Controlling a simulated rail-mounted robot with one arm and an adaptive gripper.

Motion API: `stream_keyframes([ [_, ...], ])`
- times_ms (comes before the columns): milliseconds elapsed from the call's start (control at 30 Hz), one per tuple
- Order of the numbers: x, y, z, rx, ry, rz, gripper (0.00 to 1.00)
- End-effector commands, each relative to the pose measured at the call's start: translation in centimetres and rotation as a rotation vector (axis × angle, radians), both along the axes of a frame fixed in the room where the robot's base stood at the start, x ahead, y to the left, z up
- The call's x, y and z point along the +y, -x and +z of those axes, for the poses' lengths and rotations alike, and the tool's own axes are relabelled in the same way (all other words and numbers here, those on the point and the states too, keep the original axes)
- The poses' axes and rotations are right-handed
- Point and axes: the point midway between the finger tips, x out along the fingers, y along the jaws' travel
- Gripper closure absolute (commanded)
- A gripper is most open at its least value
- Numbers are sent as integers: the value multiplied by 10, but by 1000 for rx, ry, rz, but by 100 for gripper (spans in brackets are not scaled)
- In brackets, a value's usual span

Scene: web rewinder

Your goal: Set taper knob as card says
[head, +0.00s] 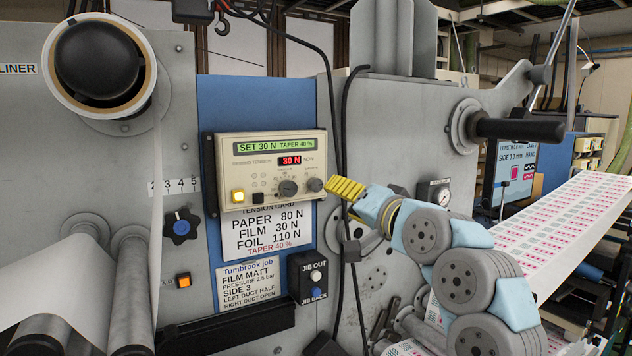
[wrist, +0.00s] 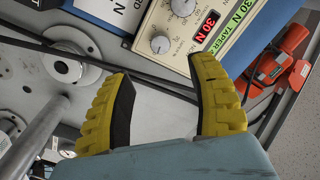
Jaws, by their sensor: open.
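The cream tension unit (head: 268,150) has a green display reading SET 30 N, TAPER 40 % and a red 30 N readout. In the wrist view the right knob (wrist: 160,44) is nearer my gripper. The tension card (head: 268,228) below reads PAPER 80 N, FILM 30 N, FOIL 110 N, TAPER 40 %. My gripper (head: 345,189) is open and empty, just right of the unit; its spread fingers (wrist: 163,105) touch neither knob.
The job card (head: 248,275) reads FILM MATT. A black jib button box (head: 308,278) sits below right. Black cables (head: 333,120) hang beside the unit's right edge, near my gripper. A yellow lit button (head: 238,196) is on the unit's left. A black roller (head: 518,129) projects at right.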

Motion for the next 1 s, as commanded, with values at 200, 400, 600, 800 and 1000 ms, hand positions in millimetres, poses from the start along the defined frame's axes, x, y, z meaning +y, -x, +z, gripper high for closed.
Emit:
stream_keyframes([
  [200, 20, -33, 2, 3, -3, 3, 42],
  [400, 34, -59, 1, 6, -1, 3, 42],
  [600, 46, -79, 2, 3, -2, 1, 42],
  [800, 53, -91, 2, 0, 0, 1, 42],
  [1000, 55, -95, 0, 0, 1, 0, 42],
])
